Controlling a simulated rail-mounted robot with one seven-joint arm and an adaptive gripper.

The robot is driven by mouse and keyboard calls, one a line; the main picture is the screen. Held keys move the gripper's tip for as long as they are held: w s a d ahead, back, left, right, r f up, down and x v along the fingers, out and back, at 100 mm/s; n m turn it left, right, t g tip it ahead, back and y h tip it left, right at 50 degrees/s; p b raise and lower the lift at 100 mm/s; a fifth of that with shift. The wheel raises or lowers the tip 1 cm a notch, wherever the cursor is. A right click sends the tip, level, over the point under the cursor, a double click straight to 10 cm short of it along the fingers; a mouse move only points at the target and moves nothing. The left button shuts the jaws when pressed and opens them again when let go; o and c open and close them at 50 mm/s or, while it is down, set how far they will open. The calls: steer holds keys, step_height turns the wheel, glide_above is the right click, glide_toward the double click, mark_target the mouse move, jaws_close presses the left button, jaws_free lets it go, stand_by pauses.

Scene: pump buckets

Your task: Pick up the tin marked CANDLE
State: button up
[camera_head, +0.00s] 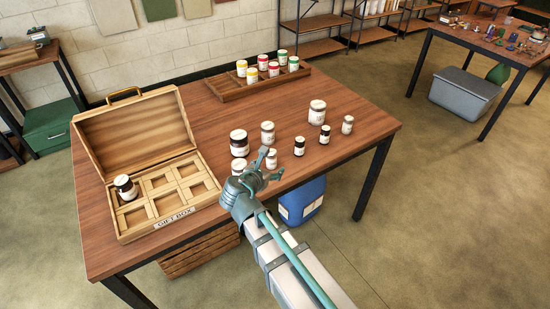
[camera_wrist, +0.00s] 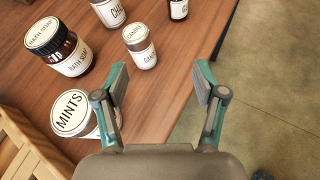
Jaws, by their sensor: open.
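In the head view the same tin (camera_head: 272,159) stands near the table's front edge, partly hidden by my gripper (camera_head: 269,168). In the wrist view my gripper (camera_wrist: 161,80) is open with nothing between its fingers. The tin is beyond the fingertips, a little left of the middle of the gap, and looks apart from them.
A MINTS tin (camera_wrist: 72,113) is close by my left finger. A dark jar (camera_head: 299,147) stands to the right. An open gift box (camera_head: 172,230) holds one jar (camera_head: 126,187).

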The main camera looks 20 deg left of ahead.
mark_target(270, 154)
steer(key=w, duration=0.3)
steer(key=w+a+f+n+p, duration=0.1)
steer(key=w, duration=0.2)
steer(key=w+a+f+n+p, duration=0.1)
steer(key=w, duration=0.2)
steer(key=shift+a+f+t+y, duration=0.1)
steer(key=shift+f+t+y, duration=0.05)
steer(key=shift+t+y, duration=0.15)
steer(key=c, duration=1.2)
